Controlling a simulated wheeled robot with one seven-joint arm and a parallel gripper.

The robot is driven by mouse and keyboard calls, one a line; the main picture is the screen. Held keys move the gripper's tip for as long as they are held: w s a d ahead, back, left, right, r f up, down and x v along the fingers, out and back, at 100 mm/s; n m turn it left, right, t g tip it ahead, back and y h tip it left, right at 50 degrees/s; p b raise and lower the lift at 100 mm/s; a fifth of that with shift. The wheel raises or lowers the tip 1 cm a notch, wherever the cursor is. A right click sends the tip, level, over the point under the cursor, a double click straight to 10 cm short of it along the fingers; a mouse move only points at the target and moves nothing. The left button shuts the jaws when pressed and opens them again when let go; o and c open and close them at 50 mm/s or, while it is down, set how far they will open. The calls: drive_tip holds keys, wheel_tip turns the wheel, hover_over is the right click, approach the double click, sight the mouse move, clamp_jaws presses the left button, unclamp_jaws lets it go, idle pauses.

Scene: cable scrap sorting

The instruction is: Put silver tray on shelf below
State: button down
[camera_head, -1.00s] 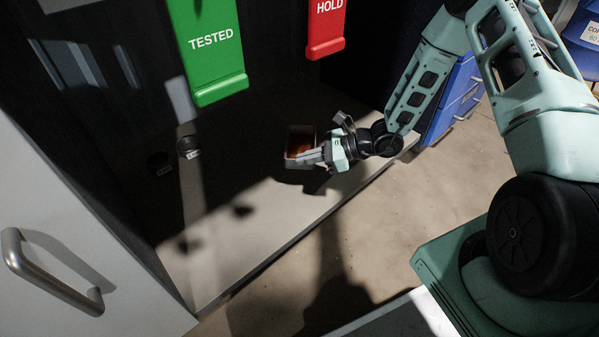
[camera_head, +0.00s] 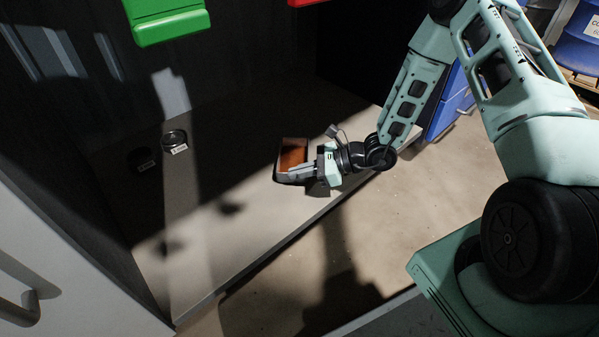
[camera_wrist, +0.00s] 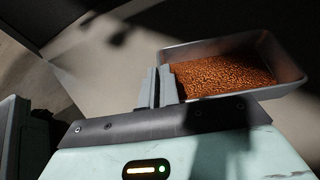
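The silver tray (camera_head: 279,167) is a small rectangular tray holding copper-coloured granules. It is over the pale lower shelf board (camera_head: 235,235), near its front edge. I cannot tell whether it touches the board. My gripper (camera_head: 301,173) reaches in from the right at the tray's near side. In the wrist view, the fingers (camera_wrist: 160,84) are close together at the left end of the tray (camera_wrist: 215,44), pinching its wall. The tray looks about level, with the granules inside it. The fingers hide part of the tray wall.
Two dark round objects with white labels stand on the shelf: one (camera_head: 174,138) and a darker one (camera_head: 144,158) to its left. A white door with a handle (camera_head: 22,308) is at lower left. The board's middle is clear.

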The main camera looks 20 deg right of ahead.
drive_tip(key=shift+f, duration=0.15)
drive_tip(key=c, duration=1.6)
unclamp_jaws()
drive_tip(key=shift+c, duration=0.2)
drive_tip(key=p+v, duration=0.2)
drive_tip(key=v, duration=0.1)
drive_tip(key=p+v, duration=0.2)
drive_tip(key=v, duration=0.2)
drive_tip(key=p+v, duration=0.2)
drive_tip(key=v, duration=0.2)
drive_tip(key=shift+r, duration=0.4)
drive_tip(key=shift+s+d, duration=0.25)
drive_tip(key=shift+d, duration=0.15)
